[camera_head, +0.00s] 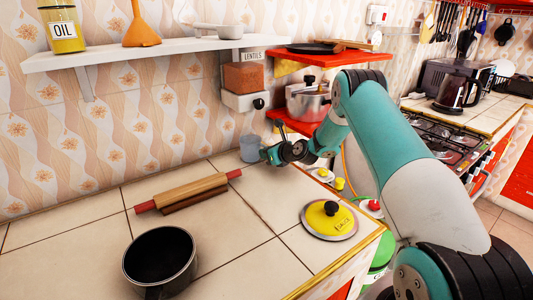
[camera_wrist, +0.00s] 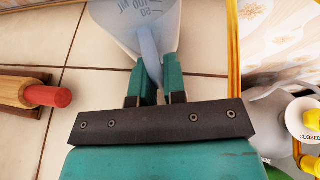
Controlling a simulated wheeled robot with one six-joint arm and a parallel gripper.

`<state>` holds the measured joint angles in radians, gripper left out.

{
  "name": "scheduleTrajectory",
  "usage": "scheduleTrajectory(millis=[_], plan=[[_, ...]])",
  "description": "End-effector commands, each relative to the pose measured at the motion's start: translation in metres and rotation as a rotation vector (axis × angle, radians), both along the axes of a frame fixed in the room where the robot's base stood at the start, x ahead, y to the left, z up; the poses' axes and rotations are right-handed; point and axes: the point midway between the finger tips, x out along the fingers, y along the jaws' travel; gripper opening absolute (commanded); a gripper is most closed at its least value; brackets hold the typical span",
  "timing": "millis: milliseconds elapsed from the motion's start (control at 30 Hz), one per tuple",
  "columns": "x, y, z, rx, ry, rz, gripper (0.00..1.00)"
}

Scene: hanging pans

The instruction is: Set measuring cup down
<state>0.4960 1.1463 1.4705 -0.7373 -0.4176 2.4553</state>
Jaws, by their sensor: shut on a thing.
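The measuring cup (camera_head: 250,148) is a translucent bluish-grey cup near the back of the tiled counter (camera_head: 90,255), by the wall. My gripper (camera_head: 268,152) is at its right side. In the wrist view the cup (camera_wrist: 130,22) shows printed volume marks at the top, and my gripper (camera_wrist: 155,88) is shut on its handle. The cup looks about upright in the head view. I cannot tell whether its base touches the counter.
A rolling pin (camera_head: 188,190) lies left of the cup. A dark pot (camera_head: 160,258) and a yellow lid (camera_head: 330,218) stand nearer the front. A white shelf (camera_head: 130,50) and a lentil dispenser (camera_head: 244,78) are above. Bare tiles lie between the rolling pin and lid.

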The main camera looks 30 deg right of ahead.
Motion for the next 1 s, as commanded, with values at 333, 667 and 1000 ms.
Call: scheduleTrajectory(millis=[333,667,1000], plan=[[0.0,0.0,-0.003,0.0,0.0,0.0,0.37],[-0.014,-0.005,0.006,0.001,0.001,-0.002,0.37],[-0.08,-0.02,0.033,0.001,0.0,-0.004,0.37]])
